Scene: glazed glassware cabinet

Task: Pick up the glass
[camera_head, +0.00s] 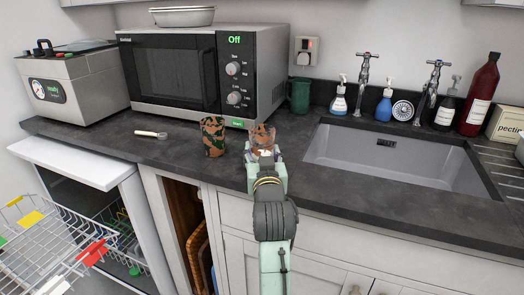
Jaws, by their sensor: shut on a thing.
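My gripper (264,155) is over the dark counter, left of the sink, shut on a brown and orange patterned glass (262,134). The held glass is upright in front of the microwave, and its lower part is hidden by my gripper. I cannot tell whether its base touches the counter. A second glass, with a green, orange and black camouflage-like pattern (213,136), stands upright on the counter to the left of my gripper, apart from it.
A microwave (170,70) with a metal bowl (183,16) on top stands behind. A dark green mug (299,94), taps and bottles line the wall. The sink (395,158) is at right. An open dishwasher rack (50,245) is at lower left. A small white-handled utensil (150,134) lies on the counter.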

